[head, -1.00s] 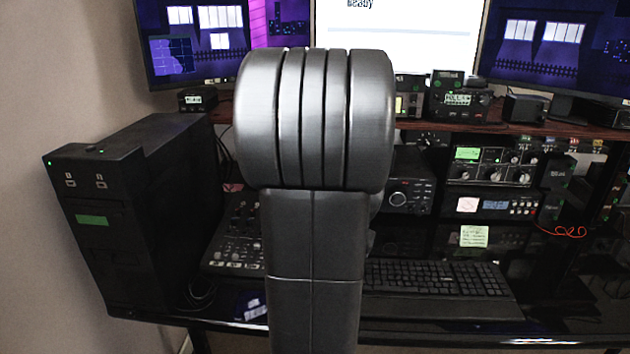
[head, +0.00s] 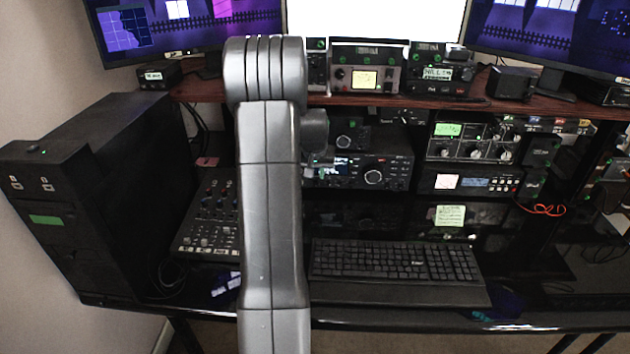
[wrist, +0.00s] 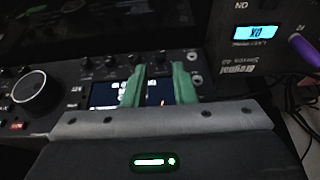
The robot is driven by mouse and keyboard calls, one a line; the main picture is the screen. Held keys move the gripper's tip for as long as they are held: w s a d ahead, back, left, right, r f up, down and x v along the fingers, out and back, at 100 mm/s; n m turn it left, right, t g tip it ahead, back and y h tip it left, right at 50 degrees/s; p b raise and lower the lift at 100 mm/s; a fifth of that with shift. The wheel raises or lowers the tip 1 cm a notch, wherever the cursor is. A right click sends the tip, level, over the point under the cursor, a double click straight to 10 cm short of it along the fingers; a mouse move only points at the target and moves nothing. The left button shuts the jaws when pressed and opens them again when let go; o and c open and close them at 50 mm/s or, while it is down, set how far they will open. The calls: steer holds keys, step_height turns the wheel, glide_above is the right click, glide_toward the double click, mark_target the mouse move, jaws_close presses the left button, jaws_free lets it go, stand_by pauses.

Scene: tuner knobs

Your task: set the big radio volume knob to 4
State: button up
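A black radio (head: 398,172) with a lit display stands under the shelf behind the keyboard. Its big round knob (head: 373,177) has a pale ring and sits right of the display. The wrist view, turned upside down, shows a big dark knob (wrist: 36,92) with a pale rim at the left, beside a lit display. My gripper (wrist: 160,86) has two green fingers with a gap between them. They are in front of the display, to the side of the knob and apart from it. I cannot read the knob's setting. My arm hides the gripper in the head view.
A mixer (head: 212,218) and a black computer tower (head: 90,190) stand at the left. A keyboard (head: 395,261) lies in front of the radio. The wooden shelf (head: 400,101) above holds several devices. More radio units (head: 468,142) stand at the right.

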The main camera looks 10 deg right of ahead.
mark_target(316, 185)
steer(key=x, duration=0.5)
jaws_close()
